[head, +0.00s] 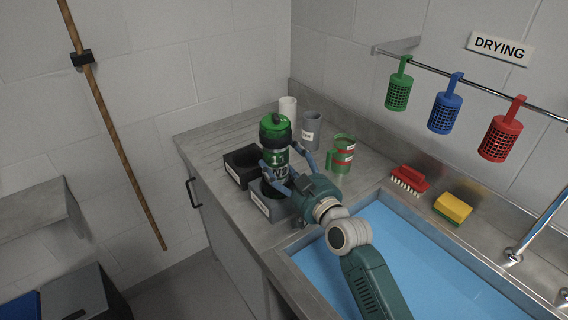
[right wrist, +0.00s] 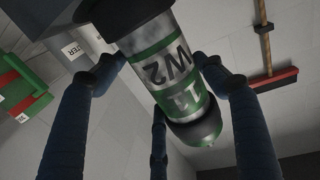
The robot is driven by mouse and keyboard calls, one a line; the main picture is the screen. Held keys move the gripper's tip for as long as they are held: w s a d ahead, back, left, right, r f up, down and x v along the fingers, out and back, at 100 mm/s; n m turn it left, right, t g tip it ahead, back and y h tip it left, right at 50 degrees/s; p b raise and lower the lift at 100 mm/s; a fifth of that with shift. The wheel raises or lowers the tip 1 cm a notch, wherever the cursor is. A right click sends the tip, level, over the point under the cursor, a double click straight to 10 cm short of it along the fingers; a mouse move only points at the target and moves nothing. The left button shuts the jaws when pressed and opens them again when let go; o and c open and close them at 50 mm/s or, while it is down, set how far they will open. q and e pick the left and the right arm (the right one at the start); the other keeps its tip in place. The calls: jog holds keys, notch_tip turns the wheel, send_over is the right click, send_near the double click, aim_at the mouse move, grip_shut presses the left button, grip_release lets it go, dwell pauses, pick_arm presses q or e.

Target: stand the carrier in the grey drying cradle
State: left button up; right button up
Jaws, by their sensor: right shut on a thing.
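The carrier (head: 274,142) is a green cylinder with pale bands and dark lettering, standing upright in the head view. My right gripper (head: 287,168) is shut on it around its lower middle. In the right wrist view the carrier (right wrist: 172,62) lies between the blue fingers. The grey drying cradle (head: 281,209) is a block with a white label on the counter, directly below the carrier in the head view. The carrier's lower end is hidden by the gripper and cradle, so I cannot tell whether it touches. My left gripper is out of view.
A black cradle (head: 235,162) stands beside the grey one. A blue-lined sink (head: 400,262), red brush (head: 410,179) and yellow sponge (head: 453,207) are to the right.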

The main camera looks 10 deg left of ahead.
jog(key=shift+d+f, duration=0.1)
jog(key=shift+f, duration=0.3)
jog(key=shift+f, duration=0.1)
jog(key=shift+f+b, duration=0.55)
jog(key=o, duration=1.4)
jog(key=shift+c, duration=0.2)
